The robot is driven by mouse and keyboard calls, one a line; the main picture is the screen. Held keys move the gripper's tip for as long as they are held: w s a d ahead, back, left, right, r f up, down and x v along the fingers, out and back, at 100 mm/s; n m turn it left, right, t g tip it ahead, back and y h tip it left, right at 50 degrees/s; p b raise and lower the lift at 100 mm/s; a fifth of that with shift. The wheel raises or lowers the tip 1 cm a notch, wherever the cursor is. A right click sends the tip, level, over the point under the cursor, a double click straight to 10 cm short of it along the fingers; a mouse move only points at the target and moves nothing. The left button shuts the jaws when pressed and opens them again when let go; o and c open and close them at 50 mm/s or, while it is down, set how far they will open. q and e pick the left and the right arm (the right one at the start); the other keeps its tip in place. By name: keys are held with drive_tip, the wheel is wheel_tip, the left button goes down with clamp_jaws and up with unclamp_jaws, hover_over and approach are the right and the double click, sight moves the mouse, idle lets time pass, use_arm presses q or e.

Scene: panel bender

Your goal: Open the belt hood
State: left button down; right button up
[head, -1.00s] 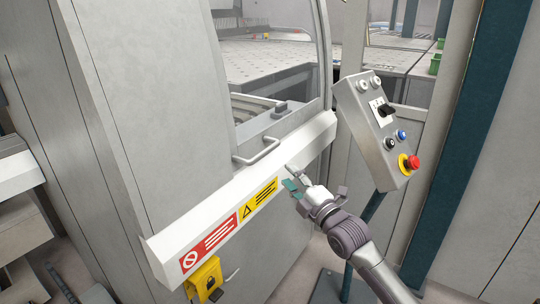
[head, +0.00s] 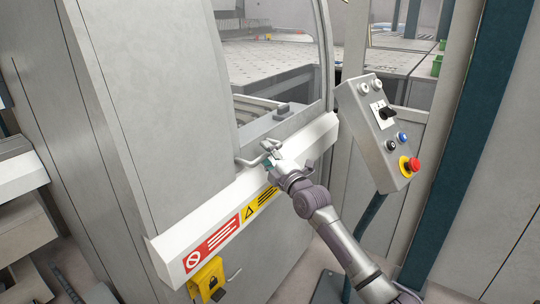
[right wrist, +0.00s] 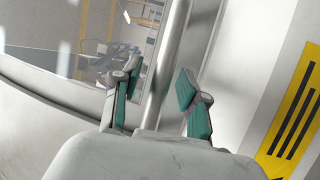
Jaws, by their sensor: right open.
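The belt hood is the grey panel with a clear window (head: 280,65) on the machine's front, and it appears down. Its pale bar handle (head: 246,161) sticks out below the window, above a white ledge. My right gripper (head: 268,156) is at the right part of this handle and hides some of it. In the right wrist view the handle bar (right wrist: 166,60) runs up between the two teal-padded fingers of the open right gripper (right wrist: 158,90). I cannot tell whether a finger touches it. My left gripper is not in view.
The white ledge (head: 175,246) carries red and yellow warning labels, with a yellow padlock box (head: 207,280) below. A tilted control box (head: 378,130) with a red emergency button (head: 413,165) stands close on the right, on a dark post.

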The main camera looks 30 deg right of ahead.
drive_tip(key=shift+s, duration=0.1)
drive_tip(key=shift+c, duration=1.2)
clamp_jaws()
drive_tip(key=w+a+r+p, duration=0.1)
drive_tip(key=w+r+p, duration=0.3)
drive_tip(key=r+p, duration=0.6)
drive_tip(key=w+a+r+p, duration=0.2)
drive_tip(key=r+p, duration=0.9)
drive_tip(key=r, duration=1.8)
drive_tip(key=w+a+r+p, duration=0.2)
drive_tip(key=w+r+p, duration=0.4)
drive_tip(key=r, duration=1.4)
drive_tip(key=p, duration=0.4)
drive_tip(key=shift+w+r, duration=0.15)
drive_tip(key=shift+w, duration=0.05)
